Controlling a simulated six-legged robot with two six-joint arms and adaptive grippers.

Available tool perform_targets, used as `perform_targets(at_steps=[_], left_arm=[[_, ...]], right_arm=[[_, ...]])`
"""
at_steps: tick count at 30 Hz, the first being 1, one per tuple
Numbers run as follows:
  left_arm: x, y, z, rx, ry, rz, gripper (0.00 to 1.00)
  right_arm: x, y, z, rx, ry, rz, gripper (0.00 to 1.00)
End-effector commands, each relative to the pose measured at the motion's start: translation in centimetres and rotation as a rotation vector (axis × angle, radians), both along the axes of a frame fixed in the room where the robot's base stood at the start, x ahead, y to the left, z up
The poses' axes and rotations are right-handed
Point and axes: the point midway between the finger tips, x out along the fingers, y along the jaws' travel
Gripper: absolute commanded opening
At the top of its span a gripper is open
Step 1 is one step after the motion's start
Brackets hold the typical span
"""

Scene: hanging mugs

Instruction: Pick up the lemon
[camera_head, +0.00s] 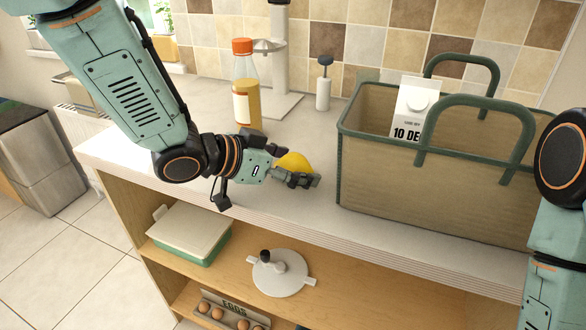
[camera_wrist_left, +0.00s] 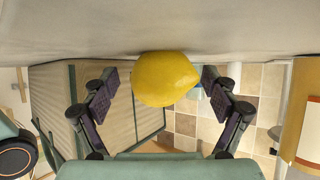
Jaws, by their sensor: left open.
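The yellow lemon (camera_head: 294,162) rests on the white counter, partly hidden behind my left gripper in the head view. My left gripper (camera_head: 305,178) is low over the counter at the lemon. In the left wrist view the lemon (camera_wrist_left: 165,79) sits between the two open fingers of my left gripper (camera_wrist_left: 162,85), near their tips. A gap shows between the lemon and the left-hand finger; the lemon's pointed end is close to the right-hand finger. My right gripper is out of view; only part of my right arm shows at the right edge.
A beige basket (camera_head: 400,185) with green handles and a milk carton (camera_head: 413,108) inside stands right of the lemon. A juice bottle (camera_head: 246,90) stands behind my left gripper. The shelf below holds a lidded box (camera_head: 190,230).

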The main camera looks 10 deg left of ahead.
Motion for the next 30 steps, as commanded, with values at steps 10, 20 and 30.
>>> perform_targets(at_steps=[10, 20, 30], left_arm=[[-0.01, 0.01, 0.07, -0.001, -0.001, 0.000, 0.70], [-0.02, 0.02, 0.06, -0.001, -0.001, 0.000, 0.42], [-0.01, 0.02, 0.08, 0.000, -0.001, 0.000, 0.20]], right_arm=[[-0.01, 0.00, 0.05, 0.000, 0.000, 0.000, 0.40], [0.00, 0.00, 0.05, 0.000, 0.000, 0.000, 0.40], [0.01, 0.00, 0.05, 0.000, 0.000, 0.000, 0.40]])
